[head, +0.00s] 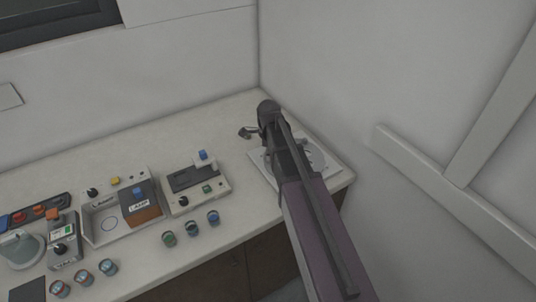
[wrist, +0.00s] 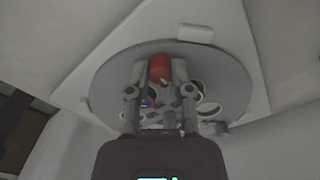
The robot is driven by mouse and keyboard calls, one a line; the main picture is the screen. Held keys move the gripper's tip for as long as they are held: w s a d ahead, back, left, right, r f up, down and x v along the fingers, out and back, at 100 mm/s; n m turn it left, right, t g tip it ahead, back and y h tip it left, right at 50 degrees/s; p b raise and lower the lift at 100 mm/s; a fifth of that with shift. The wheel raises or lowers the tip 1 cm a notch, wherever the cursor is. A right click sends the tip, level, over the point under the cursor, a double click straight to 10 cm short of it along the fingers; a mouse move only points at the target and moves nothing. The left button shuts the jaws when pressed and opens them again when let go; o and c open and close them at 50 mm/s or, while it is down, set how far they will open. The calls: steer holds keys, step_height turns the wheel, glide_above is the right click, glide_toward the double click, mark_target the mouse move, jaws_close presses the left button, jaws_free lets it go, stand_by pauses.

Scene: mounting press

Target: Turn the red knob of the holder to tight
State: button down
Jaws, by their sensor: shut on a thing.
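The red knob (wrist: 160,68) shows in the wrist view, standing near the middle of the holder's round grey disc (wrist: 105,85). My gripper (wrist: 159,74) has one finger on each side of the knob and is shut on it. The fingers cover the knob's sides, and I see no mark telling how tight it is.
The disc lies on a pale square plate (wrist: 228,20). Small coloured cylinders (head: 191,227) and several devices, among them a grey box with a blue button (head: 203,154), stand left on the counter (head: 235,235). Walls close in behind and at right.

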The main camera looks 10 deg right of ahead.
steer(key=m, duration=0.5)
steer(key=shift+m, duration=0.4)
steer(key=c, duration=0.5)
jaws_free()
